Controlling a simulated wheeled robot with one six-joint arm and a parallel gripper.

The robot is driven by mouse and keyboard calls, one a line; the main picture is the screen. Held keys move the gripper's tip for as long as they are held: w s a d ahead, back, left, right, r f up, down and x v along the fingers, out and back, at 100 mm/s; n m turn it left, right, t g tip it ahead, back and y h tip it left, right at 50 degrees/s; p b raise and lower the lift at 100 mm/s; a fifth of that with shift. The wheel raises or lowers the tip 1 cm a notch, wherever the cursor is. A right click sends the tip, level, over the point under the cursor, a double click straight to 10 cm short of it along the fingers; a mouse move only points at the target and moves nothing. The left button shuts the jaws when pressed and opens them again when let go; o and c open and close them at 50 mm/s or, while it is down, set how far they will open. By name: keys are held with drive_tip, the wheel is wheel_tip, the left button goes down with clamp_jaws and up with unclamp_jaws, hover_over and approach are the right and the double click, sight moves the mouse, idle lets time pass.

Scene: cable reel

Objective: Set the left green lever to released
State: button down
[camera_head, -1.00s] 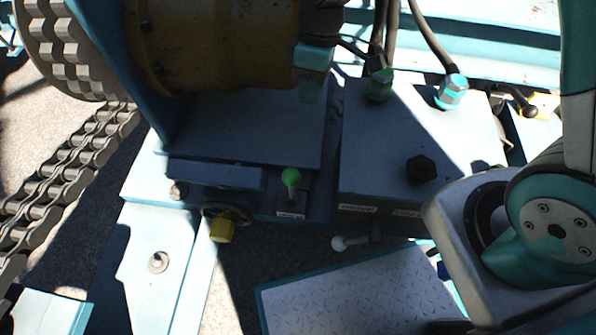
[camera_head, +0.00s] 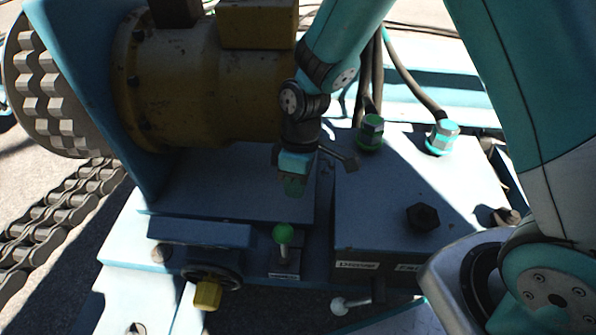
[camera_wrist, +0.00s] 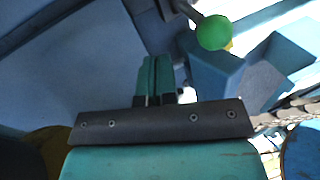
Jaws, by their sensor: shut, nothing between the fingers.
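The green lever (camera_head: 283,236) has a round green knob on a short metal stem, standing up from a small block with a white label at its foot. It also shows in the wrist view as a green knob (camera_wrist: 213,33), up and to the right of my fingers. My gripper (camera_head: 293,188) is shut and empty. It appears above the lever in the head view, apart from the knob. In the wrist view my teal fingers (camera_wrist: 155,75) are pressed together and the knob lies clear of them. The label's words are too small to read.
A yellow motor drum (camera_head: 205,90) stands behind. A blue-grey box (camera_head: 385,205) with a black knob and hose fittings is at right. A white-balled lever (camera_head: 338,306) is below it. A yellow-handled valve (camera_head: 208,294) is at lower left. A heavy chain (camera_head: 70,205) runs at left.

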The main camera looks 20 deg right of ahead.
drive_tip(key=s, duration=0.1)
drive_tip(key=s+a+f+b, duration=0.1)
drive_tip(key=s+a+f, duration=0.1)
drive_tip(key=shift+s+a+b, duration=0.2)
drive_tip(key=shift+s+b, duration=0.1)
drive_tip(key=shift+b, duration=0.05)
drive_tip(key=shift+d, duration=0.1)
